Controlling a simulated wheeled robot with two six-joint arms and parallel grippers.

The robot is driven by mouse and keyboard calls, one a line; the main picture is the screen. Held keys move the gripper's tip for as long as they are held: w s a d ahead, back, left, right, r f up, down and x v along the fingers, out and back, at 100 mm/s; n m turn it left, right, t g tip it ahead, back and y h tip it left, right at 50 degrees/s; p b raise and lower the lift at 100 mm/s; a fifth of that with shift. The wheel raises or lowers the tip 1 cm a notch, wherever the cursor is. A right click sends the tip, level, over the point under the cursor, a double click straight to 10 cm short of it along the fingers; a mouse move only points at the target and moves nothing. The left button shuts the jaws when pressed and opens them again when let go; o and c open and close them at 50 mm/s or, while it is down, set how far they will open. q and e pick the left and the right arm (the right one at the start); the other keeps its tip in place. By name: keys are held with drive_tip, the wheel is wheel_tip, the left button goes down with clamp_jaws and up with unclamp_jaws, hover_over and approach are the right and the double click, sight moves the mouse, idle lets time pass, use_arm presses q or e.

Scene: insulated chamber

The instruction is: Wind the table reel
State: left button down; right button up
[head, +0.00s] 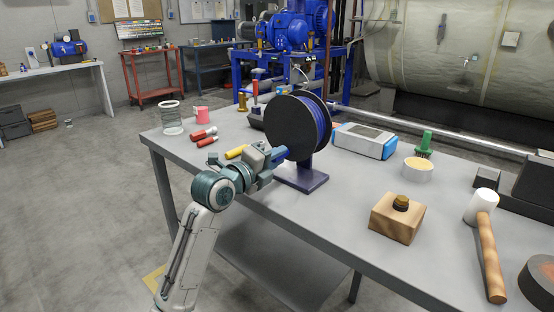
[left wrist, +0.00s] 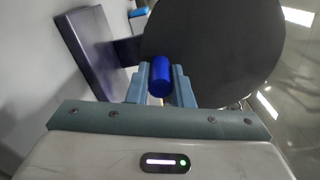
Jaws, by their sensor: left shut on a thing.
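The table reel (head: 296,124) stands on the grey workbench, with black round flanges, blue winding between them and a dark purple base (head: 300,178). My left gripper (head: 276,157) is at the near left side of the reel's flange. In the left wrist view, the gripper (left wrist: 160,88) is shut on a blue cylindrical crank handle (left wrist: 160,75) in front of the dark flange (left wrist: 215,50). The purple stand (left wrist: 95,50) shows at the upper left there. The head view hides most of the handle behind the fingers. My right gripper is not in view.
Screwdrivers with red handles (head: 204,132) and a wire cylinder (head: 171,118) lie left of the reel. A blue and white box (head: 364,141) is behind it on the right. A wooden block (head: 397,218) and a mallet (head: 486,243) are at right. The bench front between is clear.

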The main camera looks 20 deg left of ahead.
use_arm(q)
drive_tip(key=shift+f, duration=0.1)
drive_tip(key=c, duration=1.3)
unclamp_jaws()
drive_tip(key=shift+s, duration=0.1)
drive_tip(key=v, duration=1)
drive_tip(key=shift+s, duration=0.3)
drive_tip(key=shift+a, duration=0.2)
